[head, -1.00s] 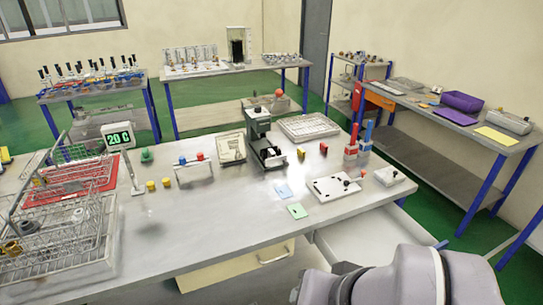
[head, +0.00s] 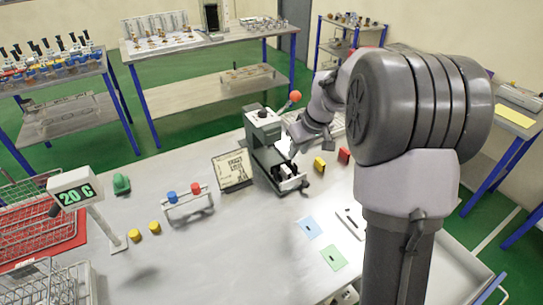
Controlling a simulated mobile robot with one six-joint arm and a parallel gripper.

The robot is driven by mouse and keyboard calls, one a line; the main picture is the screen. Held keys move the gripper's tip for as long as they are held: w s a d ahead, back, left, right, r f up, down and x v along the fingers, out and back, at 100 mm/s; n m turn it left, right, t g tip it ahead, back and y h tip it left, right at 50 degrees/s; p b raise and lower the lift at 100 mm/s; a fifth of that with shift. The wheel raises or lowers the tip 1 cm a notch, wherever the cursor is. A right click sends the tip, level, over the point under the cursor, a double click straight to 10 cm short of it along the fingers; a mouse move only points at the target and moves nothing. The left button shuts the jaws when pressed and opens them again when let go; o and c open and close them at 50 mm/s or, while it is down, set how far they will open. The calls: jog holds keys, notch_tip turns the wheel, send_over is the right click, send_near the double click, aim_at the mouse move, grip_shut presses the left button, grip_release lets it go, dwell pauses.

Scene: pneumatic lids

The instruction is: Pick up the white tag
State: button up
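A small white piece (head: 285,147) shows beside the upright of the grey press-like device (head: 262,135), just left of my gripper. It may be the white tag, but it is too small to be sure. My gripper (head: 308,143) is at the right side of the device, above the table and pointing down. Its fingers are small and dark in the head view, so I cannot tell whether they are open or whether they touch the white piece. A blue card (head: 310,227) and a green card (head: 333,257) lie flat on the table.
Yellow (head: 319,164) and red (head: 344,155) blocks stand right of the device. A temperature display (head: 75,195) stands further left. My arm hides the table's right side.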

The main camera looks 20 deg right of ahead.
jog(key=b, duration=0.3)
send_near(288, 171)
jog(key=x, duration=0.5)
jog(key=shift+a+f, duration=0.15)
jog(key=b+x, duration=0.1)
jog(key=x, duration=0.4)
jog(key=shift+f+b, duration=0.2)
jog(key=shift+b, duration=0.2)
jog(key=shift+r, duration=0.2)
grip_shut()
